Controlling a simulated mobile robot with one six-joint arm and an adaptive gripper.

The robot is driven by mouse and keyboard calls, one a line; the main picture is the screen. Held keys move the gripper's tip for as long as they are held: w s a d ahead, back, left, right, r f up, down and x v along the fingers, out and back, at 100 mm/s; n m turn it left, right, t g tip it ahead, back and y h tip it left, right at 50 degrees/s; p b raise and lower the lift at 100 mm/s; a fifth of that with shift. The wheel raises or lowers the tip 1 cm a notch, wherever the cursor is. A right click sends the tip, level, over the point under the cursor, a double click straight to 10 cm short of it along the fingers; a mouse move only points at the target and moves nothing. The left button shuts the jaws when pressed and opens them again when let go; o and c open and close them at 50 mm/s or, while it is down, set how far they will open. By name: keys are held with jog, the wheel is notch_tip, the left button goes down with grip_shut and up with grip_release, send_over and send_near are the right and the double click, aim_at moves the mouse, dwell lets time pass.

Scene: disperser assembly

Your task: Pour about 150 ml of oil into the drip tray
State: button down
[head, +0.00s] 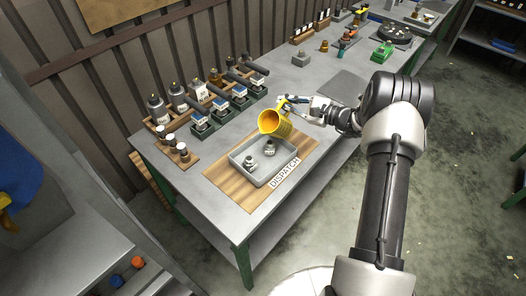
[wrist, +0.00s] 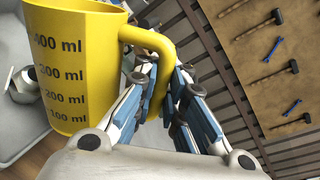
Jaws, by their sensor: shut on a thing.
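A yellow measuring jug (head: 275,124) is held by its handle above the back right part of the grey drip tray (head: 236,162). My gripper (head: 299,103) is shut on the handle. In the wrist view the jug (wrist: 80,50) shows black ml marks and my gripper's fingers (wrist: 165,85) close around the handle. I see no stream of oil, and the jug's contents are hidden.
The tray sits on a wooden board (head: 222,181) with a DISPATCH label (head: 285,173). Bottles (head: 157,108) and several dark-handled units (head: 222,109) stand in racks behind it to the left. A dark flat plate (head: 341,87) lies on the bench to the right.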

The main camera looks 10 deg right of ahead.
jog(key=shift+s+a+r+n+h+p, duration=0.3)
jog(key=shift+a+n, duration=0.2)
jog(key=shift+n, duration=0.25)
jog(key=shift+s+a+r+n+h+p, duration=0.25)
jog(key=shift+a+n+p, duration=0.2)
jog(key=shift+n, duration=0.3)
dwell(6.5)
